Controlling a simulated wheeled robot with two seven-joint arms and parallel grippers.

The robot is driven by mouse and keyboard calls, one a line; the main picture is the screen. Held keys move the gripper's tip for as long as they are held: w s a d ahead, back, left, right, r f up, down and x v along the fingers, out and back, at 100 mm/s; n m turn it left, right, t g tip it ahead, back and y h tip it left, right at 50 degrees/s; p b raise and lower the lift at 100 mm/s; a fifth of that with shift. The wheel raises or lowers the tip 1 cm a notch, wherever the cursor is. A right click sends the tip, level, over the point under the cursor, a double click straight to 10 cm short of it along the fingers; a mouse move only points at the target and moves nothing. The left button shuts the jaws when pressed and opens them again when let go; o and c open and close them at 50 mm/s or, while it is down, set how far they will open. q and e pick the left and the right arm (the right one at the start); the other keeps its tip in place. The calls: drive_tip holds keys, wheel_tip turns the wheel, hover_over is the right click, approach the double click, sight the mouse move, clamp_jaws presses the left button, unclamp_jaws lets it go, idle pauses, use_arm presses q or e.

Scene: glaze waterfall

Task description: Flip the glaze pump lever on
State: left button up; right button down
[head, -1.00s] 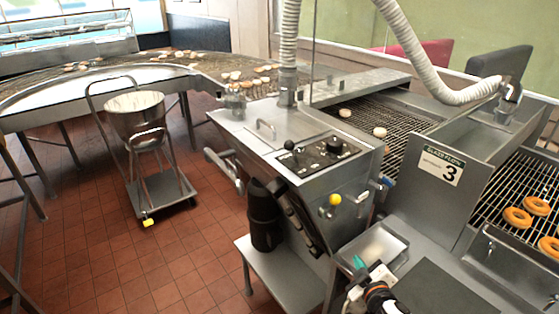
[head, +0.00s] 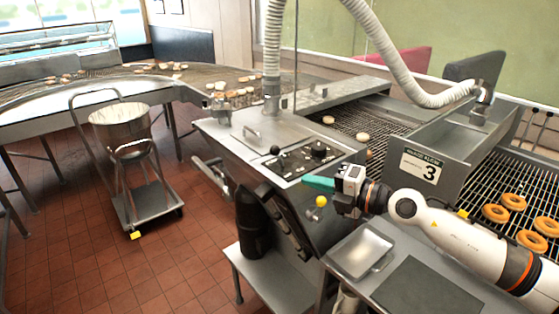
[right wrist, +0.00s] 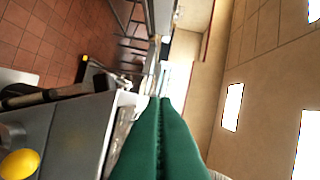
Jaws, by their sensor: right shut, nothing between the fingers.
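A yellow ball knob (head: 321,201), which looks like the lever's end, sticks out from the sloped steel front of the glaze machine (head: 224,133). It also shows at the lower left edge of the right wrist view (right wrist: 19,164). My right gripper (head: 306,181) has green fingers pressed together and empty. In the head view they lie just above and left of the knob, and they look apart from it. The shut fingers fill the lower middle of the right wrist view (right wrist: 162,102). The lever's stem is mostly hidden. My left gripper is not in view.
A control panel (head: 296,160) with black knobs is above the lever. A steel tray (head: 361,250) sits below my right arm. A sign with a 3 (head: 420,168) stands behind it, and doughnuts (head: 513,201) lie on the right rack. A pot trolley (head: 150,200) stands on the left floor.

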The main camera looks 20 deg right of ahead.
sight(278, 157)
drive_tip(key=shift+w, duration=0.1)
drive_tip(key=p+x, duration=0.1)
drive_tip(key=x, duration=0.2)
drive_tip(key=w+d+p+x, duration=0.1)
drive_tip(key=x, duration=0.3)
drive_tip(key=d+p+x, duration=0.1)
drive_tip(key=x, duration=0.2)
drive_tip(key=shift+w+a+r, duration=0.2)
drive_tip(key=shift+w+r, duration=0.05)
drive_tip(key=shift+w, duration=0.3)
drive_tip(key=shift+w+d+r, duration=0.1)
drive_tip(key=shift+w+d, duration=0.35)
